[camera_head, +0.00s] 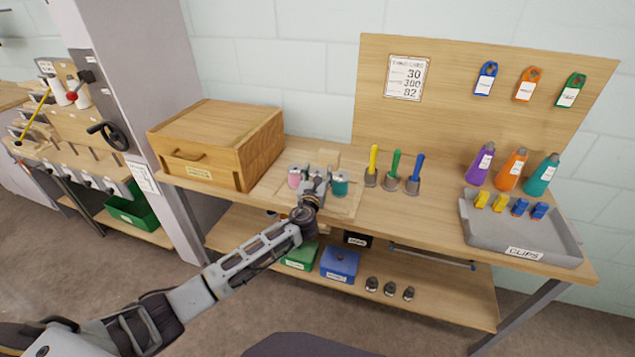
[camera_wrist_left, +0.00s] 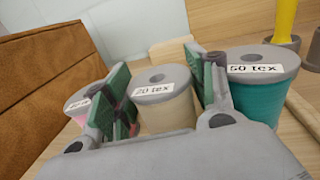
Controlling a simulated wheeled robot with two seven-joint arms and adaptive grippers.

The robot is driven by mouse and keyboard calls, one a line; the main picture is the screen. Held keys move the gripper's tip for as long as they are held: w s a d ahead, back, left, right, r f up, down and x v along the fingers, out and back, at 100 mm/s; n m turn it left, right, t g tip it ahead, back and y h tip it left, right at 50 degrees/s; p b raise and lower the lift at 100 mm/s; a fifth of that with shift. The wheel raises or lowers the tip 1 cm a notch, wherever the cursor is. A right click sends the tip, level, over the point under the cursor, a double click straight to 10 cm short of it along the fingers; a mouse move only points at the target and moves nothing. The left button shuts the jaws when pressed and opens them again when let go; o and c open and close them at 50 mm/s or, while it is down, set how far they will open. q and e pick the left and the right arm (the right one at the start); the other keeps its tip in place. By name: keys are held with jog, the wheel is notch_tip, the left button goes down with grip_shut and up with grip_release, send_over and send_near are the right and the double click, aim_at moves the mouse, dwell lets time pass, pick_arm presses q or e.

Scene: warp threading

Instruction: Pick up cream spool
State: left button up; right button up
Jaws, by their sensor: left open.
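The cream spool (camera_wrist_left: 165,108) stands upright in the left wrist view, with a grey top and a label reading 20 tex. My left gripper (camera_wrist_left: 160,82) is open, with its green-padded fingers on either side of the spool. I cannot tell whether the pads touch it. In the head view my left gripper (camera_head: 316,178) covers most or all of the cream spool. A pink spool (camera_head: 294,178) stands to its left and a teal spool (camera_head: 340,186) to its right. My right gripper is not in view.
The teal spool (camera_wrist_left: 262,95) is close beside the right finger, and the pink spool (camera_wrist_left: 76,104) is behind the left finger. A wooden box (camera_head: 215,142) stands left. Yellow, green and blue-handled tools (camera_head: 393,172) stand right. A grey clips tray (camera_head: 518,250) is far right.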

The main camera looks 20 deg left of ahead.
aim_at(318, 172)
pick_arm(q)
jog(key=shift+c, duration=0.4)
pick_arm(e)
jog(key=shift+s, duration=0.35)
pick_arm(q)
jog(key=c, duration=0.6)
jog(key=shift+c, duration=0.2)
pick_arm(e)
jog(key=shift+f, duration=0.1)
pick_arm(q)
jog(key=shift+r, duration=0.2)
